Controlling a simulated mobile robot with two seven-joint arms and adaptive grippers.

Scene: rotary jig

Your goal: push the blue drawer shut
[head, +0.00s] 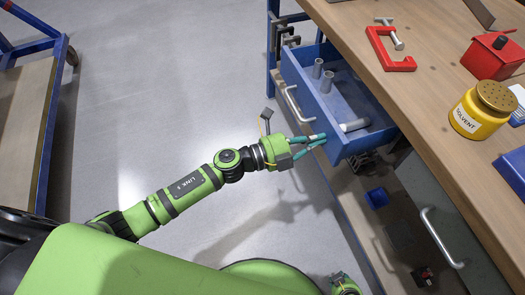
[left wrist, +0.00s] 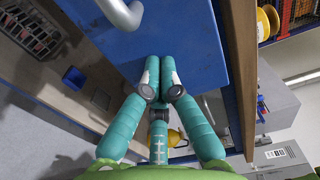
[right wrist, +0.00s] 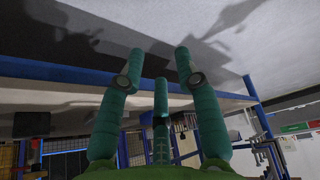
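The blue drawer (head: 348,143) stands pulled out from under the wooden bench, with grey cylinders inside and a pale bar handle (head: 292,104) on its front. My left gripper (head: 325,138) is at the drawer front's near end, its teal fingers drawn together and nothing seen between them. In the left wrist view the fingertips (left wrist: 160,68) lie over the blue drawer front (left wrist: 190,35), beside the grey handle (left wrist: 122,12); I cannot tell whether they touch it. My right gripper (right wrist: 158,60) has its fingers spread and empty, away from the drawer.
The wooden bench top (head: 430,100) holds a red clamp (head: 388,48), a red box (head: 492,56) and a yellow solvent can (head: 478,112). Below the drawer is a shelf with a small blue bin (head: 376,198). A blue-framed cart (head: 40,110) stands left; the floor between is clear.

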